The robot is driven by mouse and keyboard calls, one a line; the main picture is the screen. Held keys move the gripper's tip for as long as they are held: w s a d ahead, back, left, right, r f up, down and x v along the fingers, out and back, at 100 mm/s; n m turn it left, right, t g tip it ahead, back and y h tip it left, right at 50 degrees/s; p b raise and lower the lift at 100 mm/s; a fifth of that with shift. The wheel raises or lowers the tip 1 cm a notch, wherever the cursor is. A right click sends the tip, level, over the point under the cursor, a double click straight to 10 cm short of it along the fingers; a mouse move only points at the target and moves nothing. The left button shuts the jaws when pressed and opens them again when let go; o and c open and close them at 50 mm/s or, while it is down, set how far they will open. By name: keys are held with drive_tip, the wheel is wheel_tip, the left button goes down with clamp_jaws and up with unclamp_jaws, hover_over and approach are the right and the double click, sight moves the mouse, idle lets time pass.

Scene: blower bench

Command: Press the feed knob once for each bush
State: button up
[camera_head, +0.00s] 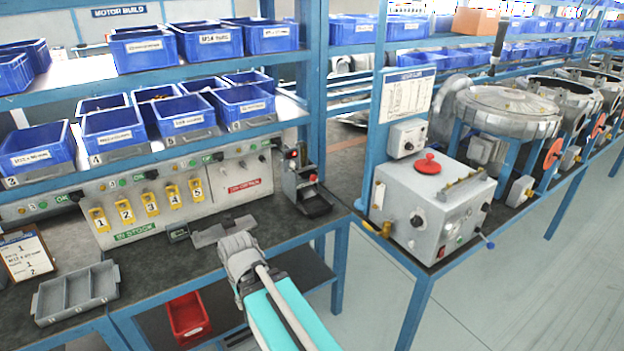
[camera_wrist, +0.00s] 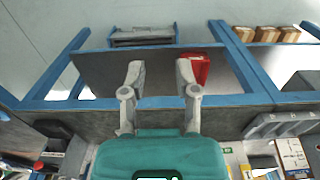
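My gripper (camera_head: 240,256) is at the front edge of the left bench, its fingers partly hidden in the head view. In the wrist view the two fingers of my gripper (camera_wrist: 160,72) stand apart with nothing between them. A red mushroom-shaped knob (camera_head: 429,161) sits on top of a grey machine box (camera_head: 420,205) on the right bench, well away from my gripper. I cannot tell which is the feed knob. No bush is clearly identifiable.
A grey compartment tray (camera_head: 75,294) and an order card (camera_head: 25,255) lie on the left bench. Numbered yellow tags (camera_head: 150,204) hang on the panel behind. Blue bins (camera_head: 115,130) fill the shelves. A red bin (camera_head: 188,317) sits on the lower shelf.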

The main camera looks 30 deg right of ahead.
drive_tip(key=shift+w+f, duration=0.15)
drive_tip(key=shift+w, duration=0.05)
clamp_jaws()
drive_tip(key=w+d+f+m+t+y+b, duration=0.2)
drive_tip(key=w+d+m+t+y+b, duration=0.15)
drive_tip(key=w+d+b, duration=0.5)
drive_tip(key=w+d+f+m+t+y+b, duration=0.25)
drive_tip(key=w+d+t, duration=0.25)
drive_tip(key=w, duration=0.7)
drive_tip(key=w+d+r+m+t+h+b, duration=0.1)
drive_tip(key=d+m, duration=0.5)
drive_tip(key=d, duration=1.1)
drive_tip(key=w+d+r+m+t+h+b, duration=0.2)
drive_tip(key=d+m+t+h+b, duration=0.3)
drive_tip(key=d, duration=1.2)
drive_tip(key=shift+w+m+t+b, duration=0.5)
drive_tip(key=shift+w+t+b, duration=0.35)
drive_tip(key=shift+t+b, duration=0.85)
